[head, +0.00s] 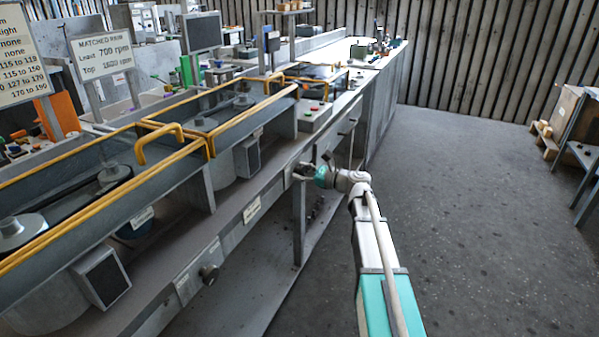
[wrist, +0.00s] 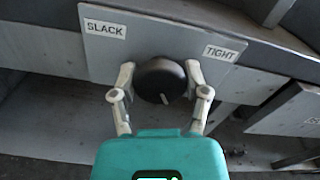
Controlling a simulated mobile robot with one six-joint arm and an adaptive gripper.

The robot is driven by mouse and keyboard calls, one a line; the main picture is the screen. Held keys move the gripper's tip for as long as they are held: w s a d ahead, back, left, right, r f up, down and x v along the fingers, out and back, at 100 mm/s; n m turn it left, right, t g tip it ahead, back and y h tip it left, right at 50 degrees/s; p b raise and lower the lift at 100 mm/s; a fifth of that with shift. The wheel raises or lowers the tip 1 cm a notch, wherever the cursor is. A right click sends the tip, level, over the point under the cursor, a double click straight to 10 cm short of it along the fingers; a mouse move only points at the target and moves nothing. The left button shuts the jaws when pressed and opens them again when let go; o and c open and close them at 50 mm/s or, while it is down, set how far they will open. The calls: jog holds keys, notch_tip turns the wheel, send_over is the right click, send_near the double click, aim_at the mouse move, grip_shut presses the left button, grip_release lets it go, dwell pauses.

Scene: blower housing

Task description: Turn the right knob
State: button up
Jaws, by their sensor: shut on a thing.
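The right knob (wrist: 160,80) is round and black with a white pointer mark near its lower edge, pointing down in the wrist view. It sits on a grey plate (wrist: 150,38) marked SLACK on the left and TIGHT on the right. My gripper (wrist: 160,68) is shut on the knob, with one finger on each side of it. In the head view my gripper (head: 303,172) is at the front rail of the bench, and the knob there is hidden or too small to tell.
Another knob (head: 208,273) is on the same front rail, nearer and to the left. Yellow-edged guards (head: 180,150) stand above the rail. A bench leg (head: 299,225) is just below my gripper. Open grey floor (head: 480,220) lies to the right.

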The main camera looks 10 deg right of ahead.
jog(key=n, duration=0.5)
jog(key=shift+d, duration=0.15)
jog(key=n, duration=0.4)
jog(key=shift+f+n, duration=0.1)
jog(key=shift+n, duration=0.3)
jog(key=n, duration=0.4)
jog(key=shift+n, duration=0.3)
jog(key=n, duration=0.5)
jog(key=shift+f, duration=0.1)
jog(key=o, duration=1.1)
jog(key=shift+o, duration=0.3)
